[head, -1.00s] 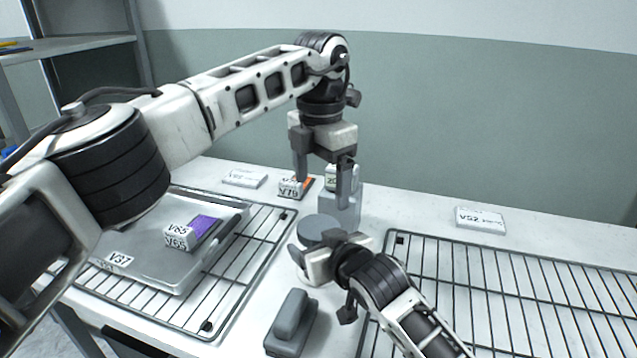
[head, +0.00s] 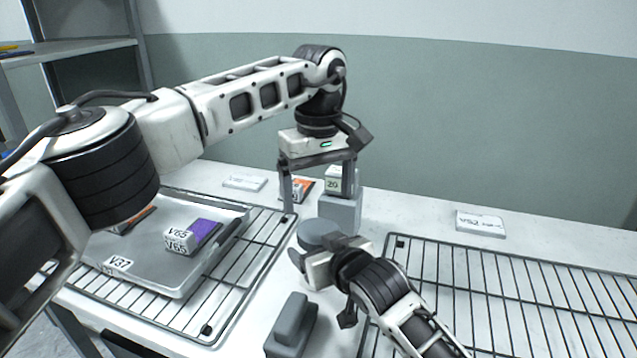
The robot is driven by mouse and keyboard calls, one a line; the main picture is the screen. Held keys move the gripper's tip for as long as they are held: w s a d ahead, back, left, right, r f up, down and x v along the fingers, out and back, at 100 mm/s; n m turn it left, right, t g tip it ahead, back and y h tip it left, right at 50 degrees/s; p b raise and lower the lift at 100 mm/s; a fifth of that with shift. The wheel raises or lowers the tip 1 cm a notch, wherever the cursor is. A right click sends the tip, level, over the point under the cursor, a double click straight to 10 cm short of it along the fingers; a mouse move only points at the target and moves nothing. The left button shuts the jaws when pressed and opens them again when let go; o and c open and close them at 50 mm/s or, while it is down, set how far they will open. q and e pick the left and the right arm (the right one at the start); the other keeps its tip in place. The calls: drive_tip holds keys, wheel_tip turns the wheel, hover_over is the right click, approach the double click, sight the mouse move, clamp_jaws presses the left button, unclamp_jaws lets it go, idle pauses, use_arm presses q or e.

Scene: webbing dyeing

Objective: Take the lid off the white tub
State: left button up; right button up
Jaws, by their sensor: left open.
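The round grey lid (head: 318,231) sits at the middle of the table, level on top of the tub. The tub's body is mostly hidden behind my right gripper (head: 298,264). That gripper is low at the tub's side, with a dark finger showing at the left. I cannot tell whether it is closed on the tub. My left gripper (head: 318,200) points down above and just behind the lid, its two fingers spread wide with nothing between them. Its fingers appear apart from the lid.
A grey handled block (head: 291,326) lies in front. A metal tray (head: 150,268) with a V65 box (head: 181,240) rests on the left rack. The right rack (head: 500,290) is empty.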

sight(318, 230)
use_arm(q)
wheel_tip(318, 230, down, 7)
idle(0.3)
drive_tip(key=shift+c, duration=0.4)
drive_tip(key=c, duration=0.9)
drive_tip(key=n, duration=0.6)
drive_tip(key=shift+n, duration=0.3)
drive_tip(key=o, duration=1.1)
drive_tip(key=shift+c, duration=0.2)
drive_tip(key=shift+r, duration=0.1)
